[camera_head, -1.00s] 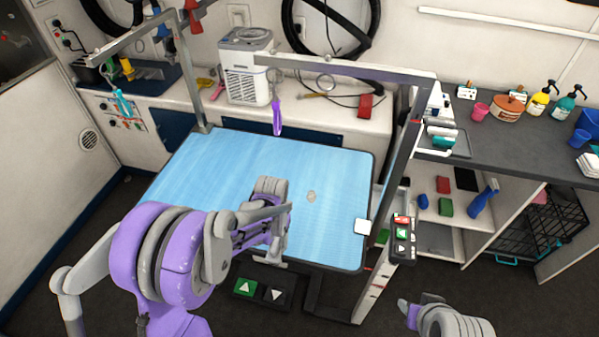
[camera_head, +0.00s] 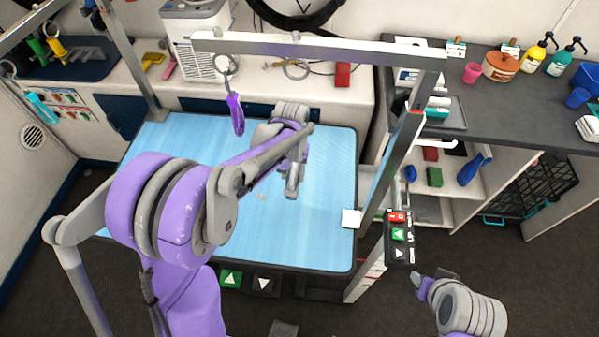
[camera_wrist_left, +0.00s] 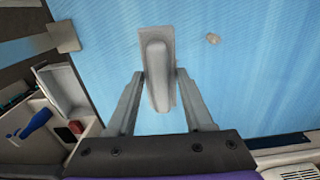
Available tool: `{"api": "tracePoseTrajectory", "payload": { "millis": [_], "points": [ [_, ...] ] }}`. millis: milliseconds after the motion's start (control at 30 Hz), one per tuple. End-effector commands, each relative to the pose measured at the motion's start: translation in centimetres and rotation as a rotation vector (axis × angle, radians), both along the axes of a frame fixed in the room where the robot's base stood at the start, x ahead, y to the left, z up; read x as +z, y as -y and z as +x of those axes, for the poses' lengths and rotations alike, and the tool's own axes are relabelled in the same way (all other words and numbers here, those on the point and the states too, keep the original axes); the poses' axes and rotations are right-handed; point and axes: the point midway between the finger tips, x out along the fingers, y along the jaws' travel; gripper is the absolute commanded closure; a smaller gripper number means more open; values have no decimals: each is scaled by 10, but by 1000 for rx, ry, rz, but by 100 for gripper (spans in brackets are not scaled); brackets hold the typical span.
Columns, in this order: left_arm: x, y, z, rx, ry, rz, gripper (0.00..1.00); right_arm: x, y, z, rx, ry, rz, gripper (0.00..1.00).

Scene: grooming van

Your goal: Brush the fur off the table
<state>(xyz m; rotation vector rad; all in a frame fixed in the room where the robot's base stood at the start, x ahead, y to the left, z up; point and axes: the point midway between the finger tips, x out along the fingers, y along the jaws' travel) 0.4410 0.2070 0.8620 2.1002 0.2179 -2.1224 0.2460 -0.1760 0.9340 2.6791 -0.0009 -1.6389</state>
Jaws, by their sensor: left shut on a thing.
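The blue-topped table (camera_head: 200,228) stands in the middle of the head view. A small pale clump, likely fur (camera_head: 261,196), lies on it, left of my left gripper (camera_head: 292,188). The clump also shows in the left wrist view (camera_wrist_left: 213,38), apart from the gripper. My left gripper is shut on a grey brush (camera_wrist_left: 157,65), held between both fingers over the table. Whether the brush touches the top is hidden. My right gripper (camera_head: 420,285) is low at the right, beyond the table's edge; its jaws are unclear.
A grey metal frame (camera_head: 320,48) rises over the table, with a purple tool (camera_head: 236,115) hanging from it. A white square (camera_head: 350,218) sits at the table's right edge, near a button panel (camera_head: 398,236). A dark counter (camera_head: 500,110) with bottles stands right.

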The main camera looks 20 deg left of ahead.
Motion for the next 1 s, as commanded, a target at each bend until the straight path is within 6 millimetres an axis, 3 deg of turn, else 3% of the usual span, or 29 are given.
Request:
{"api": "tracePoseTrajectory", "payload": {
  "millis": [33, 267, 700, 1000],
  "points": [
    [-5, -4, -2, 22, -1, 1, 93, -13, 0, -4, 0, -8, 0, 56],
    [-3, -7, 1, 48, 9, 1, 93, -18, 0, -5, 0, -10, 0, 56],
    [-46, -7, 1, 47, 8, 1, 93, -46, 0, -12, 0, -24, 0, 56],
    [-56, -7, 1, 46, 9, 1, 93, -52, 0, -13, 0, -26, 0, 56]
  ]
}}
